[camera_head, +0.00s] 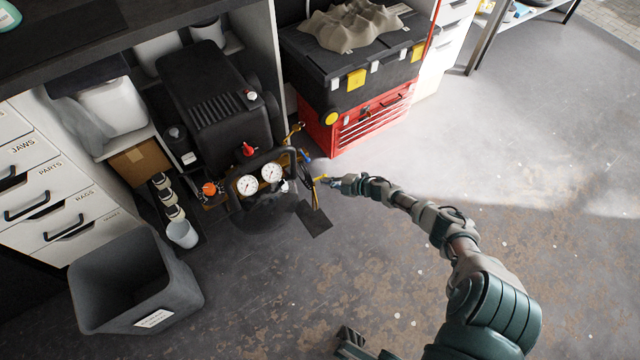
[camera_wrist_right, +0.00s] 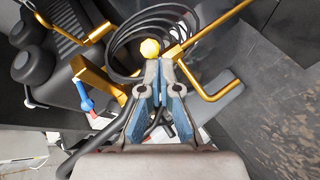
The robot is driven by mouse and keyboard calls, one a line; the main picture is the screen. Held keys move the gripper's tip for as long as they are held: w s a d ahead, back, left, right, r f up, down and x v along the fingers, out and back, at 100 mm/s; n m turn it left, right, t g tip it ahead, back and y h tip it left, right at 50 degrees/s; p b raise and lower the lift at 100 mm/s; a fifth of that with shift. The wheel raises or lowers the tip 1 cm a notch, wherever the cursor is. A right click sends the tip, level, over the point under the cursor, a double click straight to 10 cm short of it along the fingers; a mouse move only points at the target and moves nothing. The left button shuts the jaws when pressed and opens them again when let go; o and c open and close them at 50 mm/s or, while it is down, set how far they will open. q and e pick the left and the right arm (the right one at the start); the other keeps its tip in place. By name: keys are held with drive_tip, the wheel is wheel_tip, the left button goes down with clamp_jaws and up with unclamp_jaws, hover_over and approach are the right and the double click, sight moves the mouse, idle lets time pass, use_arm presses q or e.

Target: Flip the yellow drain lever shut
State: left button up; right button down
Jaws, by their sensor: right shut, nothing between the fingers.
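In the head view the lever is too small to make out clearly beside the black compressor (camera_head: 208,100). My right gripper (camera_head: 332,182) is at the compressor's right front side. Its blue-grey fingers (camera_wrist_right: 160,70) are together with nothing between them. My left gripper is not in view.
Brass hook-shaped bars (camera_wrist_right: 215,92) and a blue lever (camera_wrist_right: 83,95) lie close around the fingers. Black coiled hose (camera_wrist_right: 125,35) is behind them. A red toolbox (camera_head: 365,120) stands behind, and a grey bin (camera_head: 180,290) at left. Floor at right is clear.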

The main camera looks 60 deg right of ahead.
drive_tip(key=shift+r, duration=0.25)
drive_tip(key=shift+w+a, duration=0.6)
drive_tip(key=shift+w, duration=0.05)
